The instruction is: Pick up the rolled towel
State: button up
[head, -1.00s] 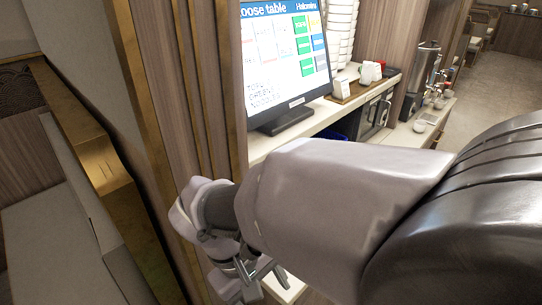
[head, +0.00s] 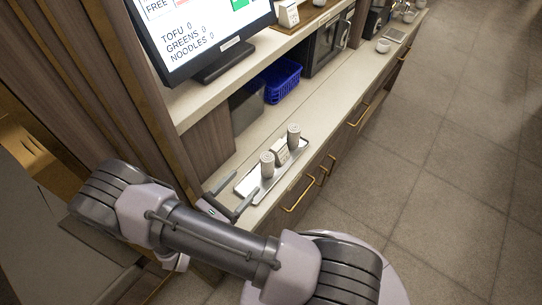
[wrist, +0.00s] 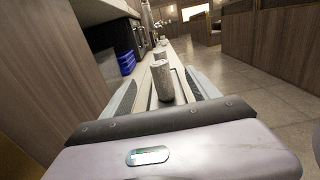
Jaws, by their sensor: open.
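Rolled towels stand upright on a small metal tray (head: 248,186) on the counter. A near grey roll (head: 267,164) and a far grey roll (head: 294,133) stand at the two ends, with a smaller pale item (head: 281,152) between them that I cannot make out. My gripper (head: 246,182) is open and empty at the tray's near end, its fingers pointing along the tray toward the near roll. In the wrist view the near roll (wrist: 162,79) appears ahead between the open fingers, apart from them, with the far roll (wrist: 159,52) behind it.
A blue basket (head: 283,80) sits under the shelf behind the tray. A screen (head: 205,35) stands on the shelf above. A wood panel edge is close on the left. The floor to the right is clear.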

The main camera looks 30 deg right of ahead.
aim_at(262, 161)
jog(key=x, duration=0.7)
jog(key=shift+d+f, duration=0.1)
jog(key=shift+f, duration=0.05)
jog(key=x, duration=0.6)
jog(key=shift+w+b, duration=0.25)
jog(key=shift+b, duration=0.15)
jog(key=c, duration=1.5)
